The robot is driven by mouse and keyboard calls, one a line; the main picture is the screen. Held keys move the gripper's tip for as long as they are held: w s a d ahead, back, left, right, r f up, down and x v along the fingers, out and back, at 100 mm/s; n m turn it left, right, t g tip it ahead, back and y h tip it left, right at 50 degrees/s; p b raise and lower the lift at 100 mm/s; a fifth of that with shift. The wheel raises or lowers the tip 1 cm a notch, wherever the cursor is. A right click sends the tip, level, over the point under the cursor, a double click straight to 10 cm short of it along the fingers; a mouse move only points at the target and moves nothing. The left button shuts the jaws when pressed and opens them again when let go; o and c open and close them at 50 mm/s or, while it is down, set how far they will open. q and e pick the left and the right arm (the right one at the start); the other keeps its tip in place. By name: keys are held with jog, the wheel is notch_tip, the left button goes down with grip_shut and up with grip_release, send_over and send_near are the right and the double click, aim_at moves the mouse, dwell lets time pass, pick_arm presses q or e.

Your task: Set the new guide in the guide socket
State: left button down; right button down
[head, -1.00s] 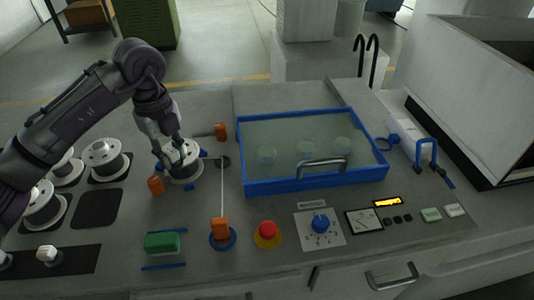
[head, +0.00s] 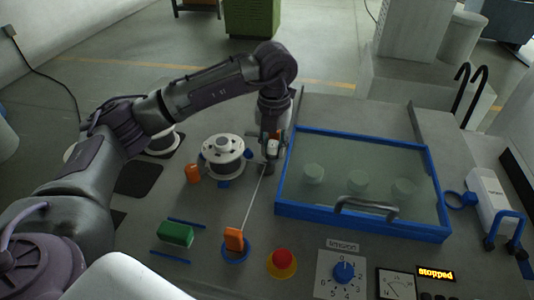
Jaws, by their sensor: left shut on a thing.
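My left gripper (head: 272,154) points down, shut on a small pale piece, the new guide (head: 272,146), which the fingers largely cover. It is just left of the blue-framed lid. The guide socket (head: 268,169) looks like the small dark round spot right under the fingertips. I cannot tell whether the guide touches it. A thin wire runs from there to an orange block (head: 234,239) at a blue ring. My right gripper is not in view.
The glass lid (head: 358,207) lies to the right. A green block (head: 176,234), red button (head: 282,260) and blue dial (head: 344,271) are in front.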

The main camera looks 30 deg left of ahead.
pick_arm(q)
jog(key=shift+w+a+f, duration=0.25)
jog(key=shift+a+f, duration=0.1)
jog(key=shift+a, duration=0.2)
jog(key=shift+w+a+f, duration=0.25)
jog(key=shift+a+f, duration=0.1)
jog(key=shift+a, duration=0.2)
jog(key=shift+w+a+f, duration=0.1)
jog(key=shift+a+f, duration=0.05)
jog(key=shift+f, duration=0.05)
notch_tip(320, 180, down, 3)
jog(key=shift+f+p, duration=0.1)
jog(key=shift+p, duration=0.7)
jog(key=shift+f, duration=0.4)
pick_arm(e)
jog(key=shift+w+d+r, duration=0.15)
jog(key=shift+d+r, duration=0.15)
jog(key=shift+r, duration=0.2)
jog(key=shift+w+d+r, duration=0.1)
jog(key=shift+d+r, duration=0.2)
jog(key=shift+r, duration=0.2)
pick_arm(q)
jog(key=shift+f, duration=0.15)
jog(key=c, duration=0.9)
grip_release()
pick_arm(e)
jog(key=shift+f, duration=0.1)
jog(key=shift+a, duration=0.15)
